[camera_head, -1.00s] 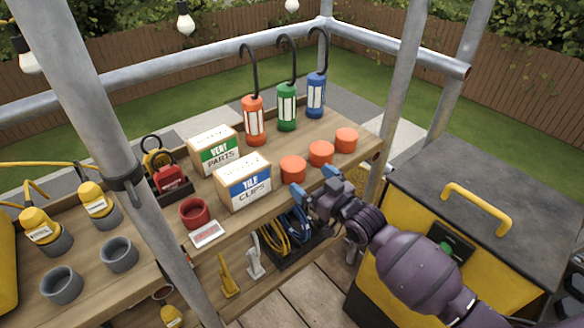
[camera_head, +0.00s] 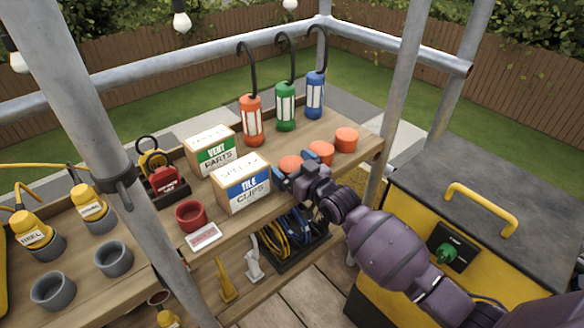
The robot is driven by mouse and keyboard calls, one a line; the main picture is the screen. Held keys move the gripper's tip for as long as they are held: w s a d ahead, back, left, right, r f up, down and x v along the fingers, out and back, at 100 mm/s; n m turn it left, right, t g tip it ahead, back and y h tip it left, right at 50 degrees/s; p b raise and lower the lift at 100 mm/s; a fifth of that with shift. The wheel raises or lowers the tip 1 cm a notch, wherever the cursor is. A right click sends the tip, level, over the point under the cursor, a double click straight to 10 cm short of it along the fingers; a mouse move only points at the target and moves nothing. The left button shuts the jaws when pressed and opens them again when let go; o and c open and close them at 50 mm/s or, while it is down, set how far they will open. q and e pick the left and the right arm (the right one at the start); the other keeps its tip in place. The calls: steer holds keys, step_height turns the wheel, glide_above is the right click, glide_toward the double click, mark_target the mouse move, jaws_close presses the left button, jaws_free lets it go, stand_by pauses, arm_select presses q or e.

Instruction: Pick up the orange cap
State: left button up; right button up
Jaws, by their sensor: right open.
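Three orange caps stand in a row on the wooden shelf's right part: a left cap (camera_head: 290,164), a middle cap (camera_head: 321,152) and a right cap (camera_head: 346,139). My right gripper (camera_head: 293,178) is open at the shelf's front edge, close in front of the left cap. Its blue-tipped fingers hide the lower part of that cap and overlap the middle one's lower edge. I cannot tell whether the fingers touch a cap. My left gripper is not in view.
Orange, green and blue hooked lanterns (camera_head: 286,106) stand at the back. A metal post (camera_head: 392,100) rises right of the caps. Cables (camera_head: 287,237) lie below.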

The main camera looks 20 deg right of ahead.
steer(key=c, duration=1)
